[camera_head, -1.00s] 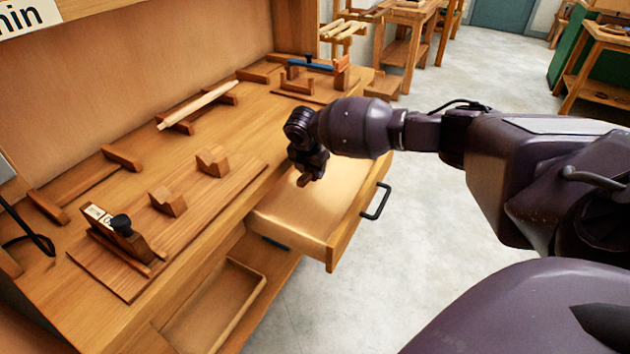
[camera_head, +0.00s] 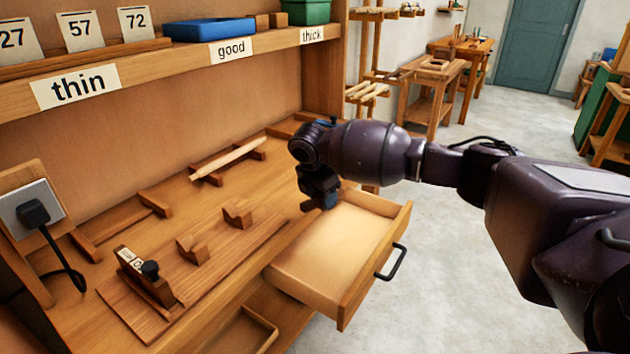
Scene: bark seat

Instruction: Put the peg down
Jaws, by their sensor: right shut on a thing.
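My right gripper (camera_head: 322,200) points down above the back corner of the open, empty-looking drawer (camera_head: 338,246). It is shut on the peg (camera_head: 308,206), a small brown wooden piece of which only a bit shows below the jaws. The rest of the peg is hidden by the gripper. The peg is held up, apart from the drawer floor as far as I can tell. My left gripper is not in view.
On the bench are a plane (camera_head: 146,276), a board (camera_head: 225,255) with two notched blocks and a pale rod (camera_head: 228,160) on supports. The shelf above holds a blue tray (camera_head: 208,29) and a green bin (camera_head: 306,11), with labels thin, good and thick. Open floor lies right.

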